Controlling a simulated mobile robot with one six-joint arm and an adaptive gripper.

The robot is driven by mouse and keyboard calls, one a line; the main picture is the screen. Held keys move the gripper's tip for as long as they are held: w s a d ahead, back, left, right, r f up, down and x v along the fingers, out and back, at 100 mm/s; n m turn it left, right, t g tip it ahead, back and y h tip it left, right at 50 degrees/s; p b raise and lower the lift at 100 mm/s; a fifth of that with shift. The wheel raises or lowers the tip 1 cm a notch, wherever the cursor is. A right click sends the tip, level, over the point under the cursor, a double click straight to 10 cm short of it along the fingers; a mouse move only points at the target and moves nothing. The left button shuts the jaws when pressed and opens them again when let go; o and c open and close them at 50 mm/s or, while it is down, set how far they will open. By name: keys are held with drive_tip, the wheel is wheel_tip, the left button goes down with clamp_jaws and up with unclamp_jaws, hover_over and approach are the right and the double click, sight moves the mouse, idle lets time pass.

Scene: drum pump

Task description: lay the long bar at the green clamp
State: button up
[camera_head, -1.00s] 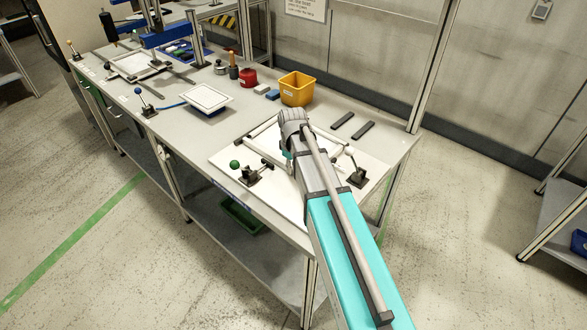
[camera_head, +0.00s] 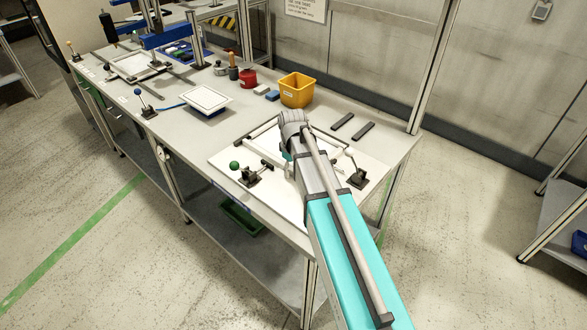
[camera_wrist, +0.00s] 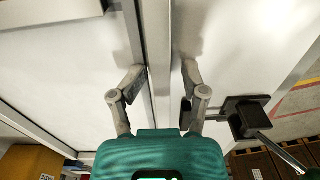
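The green clamp (camera_head: 249,176), black with a green ball knob, stands on the front left of a white board on the bench. A long, light grey bar (camera_wrist: 158,50) runs up the wrist view between the fingers of my gripper (camera_wrist: 165,75). The fingers are apart, one on each side of the bar, with gaps showing. In the head view my arm hides the gripper and most of this bar. A black clamp (camera_wrist: 246,116) with a lever shows right of the gripper in the wrist view; I cannot tell surely which clamp it is.
A second clamp (camera_head: 356,170) with a white knob stands right of my arm. Two dark strips (camera_head: 342,120) lie behind it. A yellow bin (camera_head: 297,90), a red pot (camera_head: 248,78) and a white-topped tray (camera_head: 206,98) stand farther back. Bare bench lies between tray and board.

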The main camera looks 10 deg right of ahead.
wheel_tip(320, 180, up, 12)
drive_tip(key=p, duration=1.2)
drive_tip(key=shift+r, duration=0.15)
drive_tip(key=shift+w, duration=0.1)
idle(0.5)
drive_tip(key=s+m, duration=0.7)
drive_tip(key=s, duration=0.9)
drive_tip(key=shift+s+d, duration=0.15)
drive_tip(key=shift+d, duration=0.05)
idle(0.4)
